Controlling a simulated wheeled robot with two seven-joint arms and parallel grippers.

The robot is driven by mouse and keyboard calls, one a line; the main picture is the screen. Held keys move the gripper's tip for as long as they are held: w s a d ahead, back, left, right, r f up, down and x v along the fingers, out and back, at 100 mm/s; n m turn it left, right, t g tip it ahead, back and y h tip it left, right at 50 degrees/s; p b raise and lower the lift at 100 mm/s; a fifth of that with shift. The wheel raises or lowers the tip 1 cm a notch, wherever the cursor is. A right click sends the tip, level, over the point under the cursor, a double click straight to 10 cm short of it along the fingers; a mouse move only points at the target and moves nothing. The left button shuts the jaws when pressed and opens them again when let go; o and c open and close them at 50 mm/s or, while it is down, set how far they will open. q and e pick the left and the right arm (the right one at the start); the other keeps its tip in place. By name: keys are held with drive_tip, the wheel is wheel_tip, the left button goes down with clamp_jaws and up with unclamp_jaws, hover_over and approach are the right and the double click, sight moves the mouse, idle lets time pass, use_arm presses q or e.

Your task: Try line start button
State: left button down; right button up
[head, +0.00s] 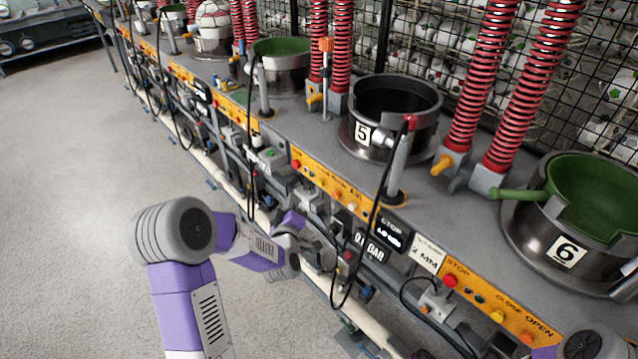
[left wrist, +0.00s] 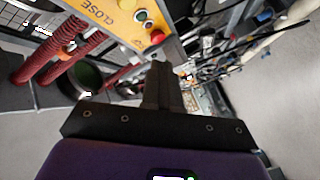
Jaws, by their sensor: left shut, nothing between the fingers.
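A row of line control panels runs along the machine front. In the head view the orange panel (head: 328,184) under the pot marked 5 has several small buttons. Another orange panel (head: 500,312) under the pot marked 6 has a red stop button (head: 450,281) and several others. I cannot tell which button is the line start one. My left gripper (left wrist: 162,75) is shut and empty. In the left wrist view its tips are just below a red button (left wrist: 157,37) and a green button (left wrist: 140,15) on a yellow panel; contact cannot be told. In the head view its fingers are not clear.
Pot 5 (head: 395,112) and green-lined pot 6 (head: 575,225) stand on the grey bench top. Red coiled springs (head: 482,80) rise beside them. Black hoses (head: 365,240) loop in front of the machine. Open concrete floor (head: 80,180) lies to the left.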

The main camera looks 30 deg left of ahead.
sight(320, 183)
use_arm(q)
drive_tip(key=w+d, duration=0.2)
drive_tip(key=w, duration=0.4)
drive_tip(key=shift+d, duration=0.25)
drive_tip(key=shift+w, duration=0.1)
idle(1.7)
drive_tip(key=shift+w+d+b, duration=0.15)
drive_tip(key=shift+w+b, duration=0.15)
